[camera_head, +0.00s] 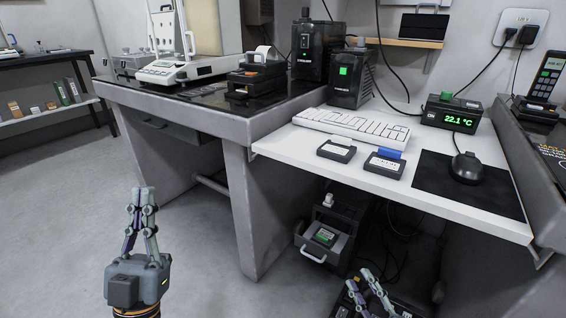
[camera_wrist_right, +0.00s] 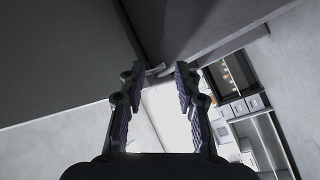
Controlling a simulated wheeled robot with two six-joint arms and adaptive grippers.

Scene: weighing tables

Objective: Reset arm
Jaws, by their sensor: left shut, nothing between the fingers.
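My left gripper (camera_head: 143,192) stands upright over the floor at the lower left of the head view. Its fingers are together with nothing between them. My right gripper (camera_head: 363,279) shows at the bottom edge of the head view, low in front of the space under the white shelf; its base is cut off. In the right wrist view its two fingers (camera_wrist_right: 159,72) are apart, with nothing held between them. The arm links behind both grippers are mostly out of view.
A grey weighing table (camera_head: 240,124) with a balance (camera_head: 180,70) stands behind. The white pull-out shelf (camera_head: 290,142) carries a keyboard (camera_head: 352,125), two small boxes and a mouse (camera_head: 467,168). An open drawer unit (camera_head: 322,240) and cables sit below it. Floor at left is clear.

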